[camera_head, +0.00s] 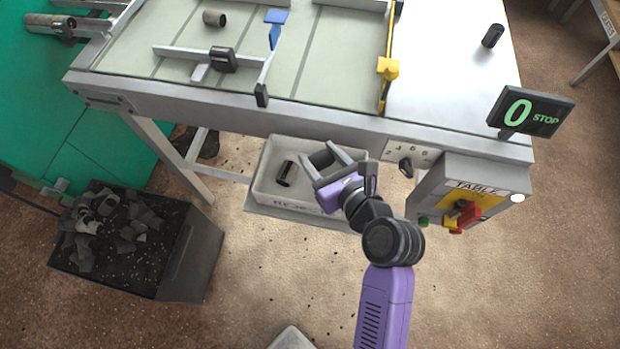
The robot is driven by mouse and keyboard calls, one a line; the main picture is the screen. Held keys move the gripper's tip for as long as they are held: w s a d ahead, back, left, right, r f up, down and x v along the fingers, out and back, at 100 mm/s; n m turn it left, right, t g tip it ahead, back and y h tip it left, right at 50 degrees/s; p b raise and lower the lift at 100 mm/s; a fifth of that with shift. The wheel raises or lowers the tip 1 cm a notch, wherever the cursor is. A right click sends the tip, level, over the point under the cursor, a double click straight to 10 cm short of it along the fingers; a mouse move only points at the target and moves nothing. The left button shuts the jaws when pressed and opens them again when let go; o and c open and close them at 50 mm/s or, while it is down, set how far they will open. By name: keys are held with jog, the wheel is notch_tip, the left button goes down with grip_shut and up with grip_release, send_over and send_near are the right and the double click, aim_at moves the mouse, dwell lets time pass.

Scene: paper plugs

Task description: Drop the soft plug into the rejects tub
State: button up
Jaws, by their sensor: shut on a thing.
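A pale tub (262,194) with dark lettering, too small to read, stands below the table's front edge; I take it as the rejects tub. A dark plug (286,174) lies inside it, left of my gripper. My gripper (322,157) is over the right part of the tub and covers its back right. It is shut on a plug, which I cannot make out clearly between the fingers. A brown plug (214,18) lies on the table at the back left. A black plug (493,36) stands on the white surface at the right.
A table (300,122) with metal rails and a yellow stop (388,69) runs above the tub. A control box (460,190) is right of my arm, under a display (531,112) reading 0 STOP. A black bin (185,262) of scraps stands at left.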

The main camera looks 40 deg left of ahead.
jog(key=shift+f+b, duration=1.45)
jog(key=shift+r, duration=0.1)
jog(key=o, duration=1.4)
jog(key=v, duration=0.7)
jog(key=shift+d, duration=0.4)
jog(key=shift+s+r, duration=0.1)
jog(key=shift+s, duration=0.05)
